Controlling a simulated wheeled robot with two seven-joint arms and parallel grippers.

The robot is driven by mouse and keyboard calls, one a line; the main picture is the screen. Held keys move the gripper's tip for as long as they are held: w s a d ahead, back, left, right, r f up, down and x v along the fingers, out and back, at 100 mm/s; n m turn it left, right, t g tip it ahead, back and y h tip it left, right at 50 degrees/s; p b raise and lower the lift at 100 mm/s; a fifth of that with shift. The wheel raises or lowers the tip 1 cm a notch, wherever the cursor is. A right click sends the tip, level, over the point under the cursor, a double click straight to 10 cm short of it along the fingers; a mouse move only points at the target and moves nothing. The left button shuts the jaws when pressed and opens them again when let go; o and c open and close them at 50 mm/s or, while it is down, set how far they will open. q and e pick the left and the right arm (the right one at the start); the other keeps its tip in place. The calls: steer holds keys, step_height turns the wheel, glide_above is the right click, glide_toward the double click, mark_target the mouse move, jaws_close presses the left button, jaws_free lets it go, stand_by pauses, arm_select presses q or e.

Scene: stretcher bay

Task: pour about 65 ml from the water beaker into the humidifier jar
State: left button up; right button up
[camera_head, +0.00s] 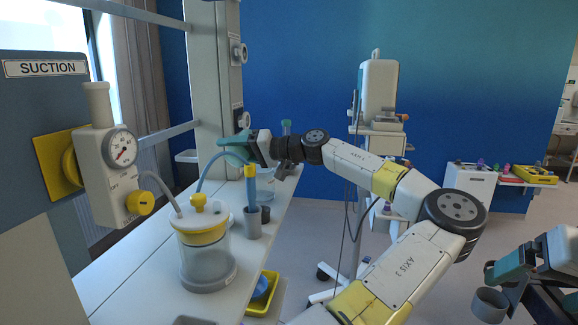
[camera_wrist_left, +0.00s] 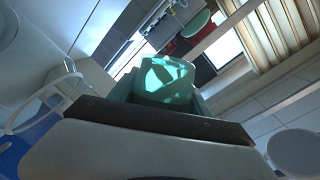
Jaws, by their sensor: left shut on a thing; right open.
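My left gripper (camera_head: 234,143) is at the end of the long arm reaching over the far part of the bench.
A yellow tray (camera_head: 264,291) is at the bench's right edge. A wall regulator (camera_head: 112,160) juts out at left. A pole-mounted device (camera_head: 379,92) stands behind.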

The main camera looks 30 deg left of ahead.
arm_select(q)
steer(key=shift+r+m, duration=0.35)
steer(key=shift+m, duration=0.15)
steer(key=shift+w+r+g+y, duration=0.1)
steer(key=shift+r+g+y, duration=0.05)
steer(key=shift+g+y, duration=0.15)
steer(key=shift+r+m, duration=0.1)
steer(key=shift+m, duration=0.2)
steer(key=shift+a+r+m+b, duration=0.1)
steer(key=shift+r+m+b, duration=0.2)
steer(key=shift+m, duration=0.1)
stand_by(0.6)
steer(key=shift+w+f+m+y, duration=0.15)
steer(key=shift+w+m+y, duration=0.05)
steer(key=shift+m+y, duration=0.25)
stand_by(0.5)
steer(key=shift+s+r+n+h, duration=0.25)
steer(key=shift+s+n+h, duration=0.1)
steer(key=shift+s+n, duration=0.2)
steer(key=shift+f+n+h, duration=0.5)
steer(key=shift+f+n, duration=0.45)
steer(key=shift+n, duration=0.05)
steer(key=shift+w+f+n+t+h, duration=0.15)
steer(key=shift+f+n+t, duration=0.1)
steer(key=shift+f+n, duration=0.3)
steer(key=shift+w+f+n+t+h, duration=0.15)
steer(key=shift+f+n+t, duration=0.15)
steer(key=shift+n, duration=0.35)
steer(key=shift+s+r, duration=0.1)
steer(key=shift+r, duration=0.05)
